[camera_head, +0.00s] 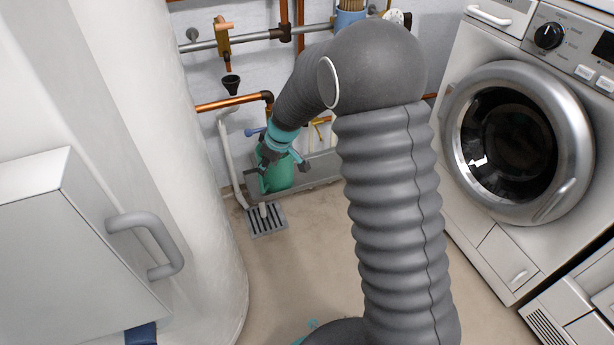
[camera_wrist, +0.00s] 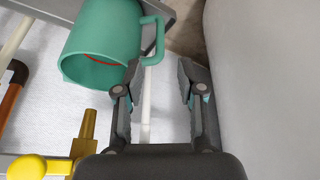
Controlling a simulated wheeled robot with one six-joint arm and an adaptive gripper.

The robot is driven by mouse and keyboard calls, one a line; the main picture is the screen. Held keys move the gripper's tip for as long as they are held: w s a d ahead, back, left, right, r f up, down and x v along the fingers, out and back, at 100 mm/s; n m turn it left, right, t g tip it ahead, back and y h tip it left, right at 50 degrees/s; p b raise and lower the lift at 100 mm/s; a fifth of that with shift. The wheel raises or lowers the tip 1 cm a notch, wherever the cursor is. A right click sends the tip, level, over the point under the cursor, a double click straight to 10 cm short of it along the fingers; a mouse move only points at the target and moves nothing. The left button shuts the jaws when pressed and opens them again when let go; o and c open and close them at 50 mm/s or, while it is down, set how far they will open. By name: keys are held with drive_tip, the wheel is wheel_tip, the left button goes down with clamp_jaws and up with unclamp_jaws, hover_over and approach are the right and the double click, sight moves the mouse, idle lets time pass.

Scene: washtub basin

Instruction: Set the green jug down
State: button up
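The green jug (camera_head: 278,176) is low by the wall at the grey basin, below my gripper. In the wrist view the jug (camera_wrist: 108,38) is at the upper left, with its open mouth towards the camera and a red line inside. In the head view my gripper (camera_head: 280,162) partly covers the jug, and what bears the jug's base is hidden.
The grey basin (camera_head: 318,172) stands against the wall. A floor drain grate (camera_head: 266,220) lies in front of it. Copper pipes (camera_head: 235,102) and a black funnel (camera_head: 230,84) are above left. A yellow valve handle (camera_wrist: 28,167) shows beside my gripper. A washing machine (camera_head: 515,140) stands right.

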drive_tip(key=s+d+r+m+t+h, duration=0.1)
drive_tip(key=s+d+r+m, duration=0.1)
drive_tip(key=s+d+r, duration=0.45)
drive_tip(key=s+d+r+m, duration=0.2)
drive_tip(key=s+d+r, duration=0.2)
drive_tip(key=s+r, duration=0.45)
drive_tip(key=s+d+r+m+h, duration=0.1)
drive_tip(key=s+d+r+m, duration=0.2)
drive_tip(key=s, duration=0.6)
drive_tip(key=s+d+r+m+t+h, duration=0.1)
drive_tip(key=s+d+r+m, duration=0.1)
drive_tip(key=s+d, duration=0.4)
drive_tip(key=s+m, duration=0.1)
drive_tip(key=s, duration=0.3)
drive_tip(key=shift+s+d+r, duration=0.15)
drive_tip(key=shift+r, duration=0.25)
